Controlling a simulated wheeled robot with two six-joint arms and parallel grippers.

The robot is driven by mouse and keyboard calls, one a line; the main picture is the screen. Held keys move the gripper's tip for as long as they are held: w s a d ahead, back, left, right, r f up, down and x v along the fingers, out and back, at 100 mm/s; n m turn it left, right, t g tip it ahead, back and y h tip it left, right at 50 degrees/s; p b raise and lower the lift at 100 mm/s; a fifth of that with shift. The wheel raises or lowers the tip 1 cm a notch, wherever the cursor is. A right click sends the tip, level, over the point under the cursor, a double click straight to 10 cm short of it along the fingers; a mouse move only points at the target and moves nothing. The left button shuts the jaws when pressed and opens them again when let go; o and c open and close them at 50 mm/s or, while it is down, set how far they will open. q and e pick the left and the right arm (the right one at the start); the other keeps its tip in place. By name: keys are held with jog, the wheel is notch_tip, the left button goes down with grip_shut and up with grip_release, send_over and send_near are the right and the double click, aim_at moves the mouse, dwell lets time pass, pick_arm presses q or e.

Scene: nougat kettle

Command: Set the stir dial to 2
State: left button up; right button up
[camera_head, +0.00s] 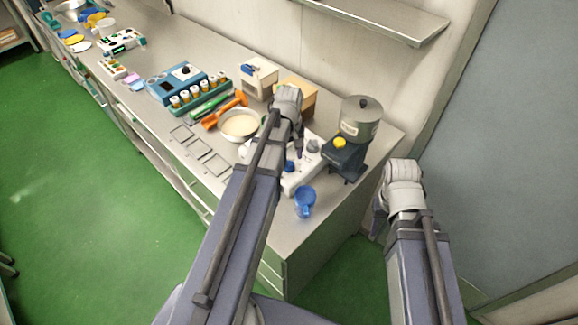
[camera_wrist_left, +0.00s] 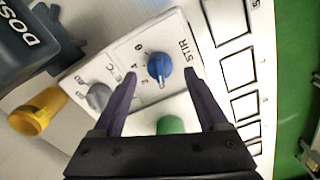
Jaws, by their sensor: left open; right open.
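The blue stir dial (camera_wrist_left: 159,68), beside the word STIR, sits on a white control panel (camera_wrist_left: 122,50). Its white pointer faces down in the left wrist view; small numbers ring its left side, and I cannot surely read its setting. My left gripper (camera_wrist_left: 158,88) is open, its two dark fingers apart on either side of the dial, not visibly touching it. In the head view the dial (camera_head: 290,166) shows just below my left gripper (camera_head: 298,150). My right gripper (camera_head: 379,220) hangs off the bench's right end, away from the panel; its fingers are hardly visible.
A grey knob (camera_wrist_left: 99,97) and a green button (camera_wrist_left: 171,125) are near the dial. A dark stand with a yellow knob (camera_head: 340,142) and grey pot (camera_head: 360,120) stands right of the panel. A blue mug (camera_head: 305,202) stands in front; a cream bowl (camera_head: 239,125) is left.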

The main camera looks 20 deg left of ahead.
pick_arm(q)
notch_tip(320, 180, down, 2)
jog(key=shift+f+b, duration=0.2)
jog(key=shift+b, duration=0.5)
jog(key=shift+r, duration=0.1)
grip_shut()
